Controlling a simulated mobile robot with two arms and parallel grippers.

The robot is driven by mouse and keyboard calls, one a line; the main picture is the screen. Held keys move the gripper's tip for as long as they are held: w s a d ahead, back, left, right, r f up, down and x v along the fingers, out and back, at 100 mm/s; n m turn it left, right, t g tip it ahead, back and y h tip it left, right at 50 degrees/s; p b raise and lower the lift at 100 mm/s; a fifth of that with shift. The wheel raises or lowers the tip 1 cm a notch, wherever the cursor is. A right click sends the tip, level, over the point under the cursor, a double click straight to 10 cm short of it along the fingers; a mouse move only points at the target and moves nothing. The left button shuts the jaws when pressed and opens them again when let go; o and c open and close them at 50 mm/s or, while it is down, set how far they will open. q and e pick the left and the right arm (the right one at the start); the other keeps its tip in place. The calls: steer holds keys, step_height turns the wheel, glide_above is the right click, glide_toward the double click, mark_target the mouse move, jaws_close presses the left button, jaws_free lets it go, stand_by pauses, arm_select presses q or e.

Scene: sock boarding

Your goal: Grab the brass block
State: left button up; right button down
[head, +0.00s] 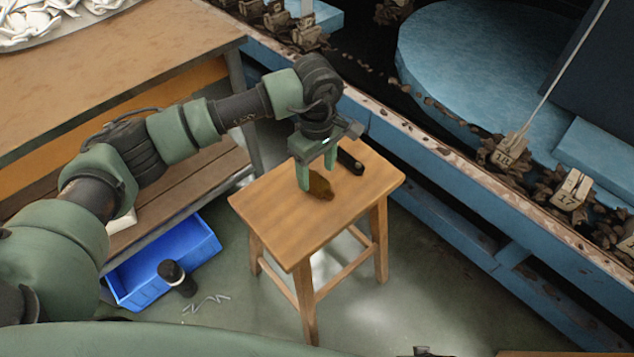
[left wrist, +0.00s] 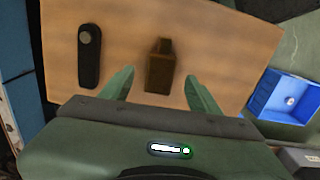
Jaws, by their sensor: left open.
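The brass block (head: 320,187) lies on the wooden stool's top in the head view, brown and dark, with a narrower end. In the left wrist view the brass block (left wrist: 160,68) sits ahead of the fingers, between their lines, with its narrow end pointing away. My left gripper (head: 318,177) is open above the stool, and its green fingers hang down close to the block. In the left wrist view the open left gripper (left wrist: 158,88) has a finger on each side of the block's near end, with gaps showing. My right gripper is not in view.
A black device (head: 350,162) with a round button lies on the stool (head: 275,215) beside the block. A blue machine frame (head: 440,185) runs close behind the stool.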

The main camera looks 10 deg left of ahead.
arm_select(q)
steer(key=shift+f, duration=1.2)
jaws_close()
steer(key=shift+r, duration=0.1)
